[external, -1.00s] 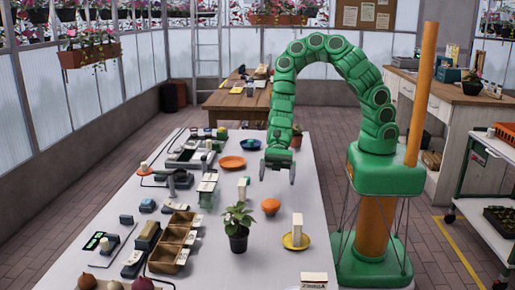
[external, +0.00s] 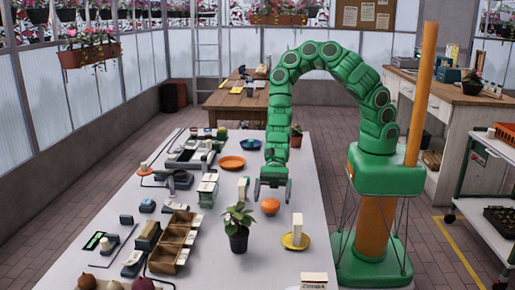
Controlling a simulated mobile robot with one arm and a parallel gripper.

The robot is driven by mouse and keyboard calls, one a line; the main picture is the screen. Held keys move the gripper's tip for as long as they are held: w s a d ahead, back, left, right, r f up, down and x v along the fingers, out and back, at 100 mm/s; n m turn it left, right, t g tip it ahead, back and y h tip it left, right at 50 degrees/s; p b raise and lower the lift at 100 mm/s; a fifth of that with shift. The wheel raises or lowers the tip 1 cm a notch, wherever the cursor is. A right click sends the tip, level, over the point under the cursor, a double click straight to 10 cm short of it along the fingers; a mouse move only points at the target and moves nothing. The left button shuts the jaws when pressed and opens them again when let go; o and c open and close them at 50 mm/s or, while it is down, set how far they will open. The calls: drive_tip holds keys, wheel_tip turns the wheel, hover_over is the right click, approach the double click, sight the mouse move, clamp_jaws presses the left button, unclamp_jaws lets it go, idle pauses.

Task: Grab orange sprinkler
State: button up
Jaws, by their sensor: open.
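A small round orange object (external: 270,207), perhaps the orange sprinkler, sits on the white table; it is too small to make out its details. My green gripper (external: 272,197) points down with its two fingers spread apart and empty. It hangs at or just above the orange object in this view, the fingertips to either side of its top edge. I cannot tell whether they touch it or how far apart in depth they are.
A potted plant (external: 238,230) stands in front and to the left. A yellow plate (external: 290,243) with an upright white block (external: 297,228) is at front right. Wooden boxes (external: 172,240) stand at left.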

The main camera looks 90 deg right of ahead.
sight(271, 204)
drive_tip(key=shift+x, duration=1.9)
drive_tip(key=shift+w+f, duration=0.1)
drive_tip(key=c, duration=1.1)
